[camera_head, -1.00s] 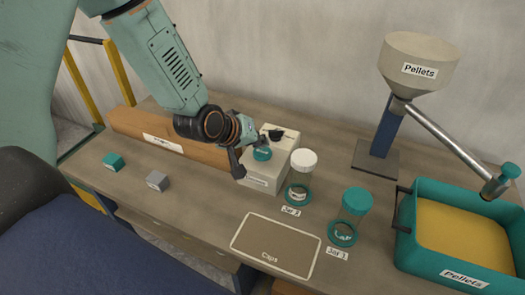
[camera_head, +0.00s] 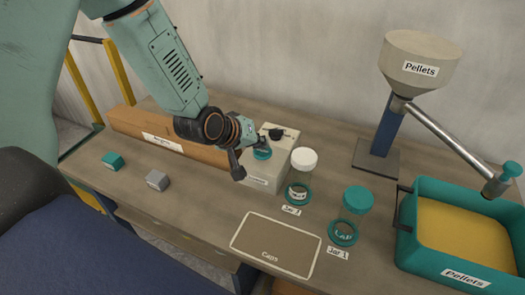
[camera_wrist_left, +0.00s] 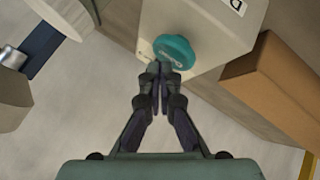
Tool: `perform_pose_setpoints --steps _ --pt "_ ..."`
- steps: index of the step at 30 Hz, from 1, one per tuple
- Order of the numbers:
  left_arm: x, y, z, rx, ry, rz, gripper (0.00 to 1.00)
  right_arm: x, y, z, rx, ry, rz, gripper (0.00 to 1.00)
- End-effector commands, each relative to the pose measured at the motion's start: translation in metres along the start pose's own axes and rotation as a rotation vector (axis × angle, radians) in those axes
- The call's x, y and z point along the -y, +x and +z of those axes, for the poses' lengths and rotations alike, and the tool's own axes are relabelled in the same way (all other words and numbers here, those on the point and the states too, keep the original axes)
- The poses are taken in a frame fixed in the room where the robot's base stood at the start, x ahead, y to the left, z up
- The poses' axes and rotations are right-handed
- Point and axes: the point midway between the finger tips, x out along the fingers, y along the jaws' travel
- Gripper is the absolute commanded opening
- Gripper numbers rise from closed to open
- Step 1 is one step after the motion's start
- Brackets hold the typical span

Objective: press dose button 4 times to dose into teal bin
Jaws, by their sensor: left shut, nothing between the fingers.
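The teal dose button (camera_head: 262,153) sits on top of a pale control box (camera_head: 272,178); it also shows in the left wrist view (camera_wrist_left: 175,48). My left gripper (camera_head: 266,143) is shut and empty, with its fingertips right at the button. In the left wrist view the closed fingertips (camera_wrist_left: 160,75) appear just at the button's near edge; whether they touch it I cannot tell. The teal bin (camera_head: 462,278), labelled Pellets, stands at the right and holds yellow pellets (camera_head: 462,235). My right gripper is not in view.
A pellet hopper (camera_head: 418,62) with a chute (camera_head: 445,140) slopes down over the bin. A white-lidded jar (camera_head: 300,180) and a teal-lidded jar (camera_head: 350,215) stand between box and bin.

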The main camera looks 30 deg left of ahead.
Motion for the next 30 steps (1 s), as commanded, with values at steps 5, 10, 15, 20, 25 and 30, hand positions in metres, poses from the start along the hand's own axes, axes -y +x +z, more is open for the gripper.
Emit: perform_pose_setpoints --steps 5,10,15,20,25,30 --pt "0.0002 0.0005 0.0001 -0.001 0.0 0.0 0.0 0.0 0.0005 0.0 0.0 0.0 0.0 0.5" --pt "0.0002 0.0005 0.0001 -0.001 0.0 0.0 0.0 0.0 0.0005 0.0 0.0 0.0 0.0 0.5" --pt "0.0009 0.0015 0.0008 -0.001 0.0 0.0 0.0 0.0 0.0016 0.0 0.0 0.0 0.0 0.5" --pt "0.0018 0.0028 0.0017 -0.001 0.0 0.0 0.0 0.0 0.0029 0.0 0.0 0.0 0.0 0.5" --pt "0.0027 0.004 0.0026 -0.001 0.0 0.0 0.0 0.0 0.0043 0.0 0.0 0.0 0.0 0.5" --pt "0.0036 0.0052 0.0036 0.0 0.0 0.0 0.0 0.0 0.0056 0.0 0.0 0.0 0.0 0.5"
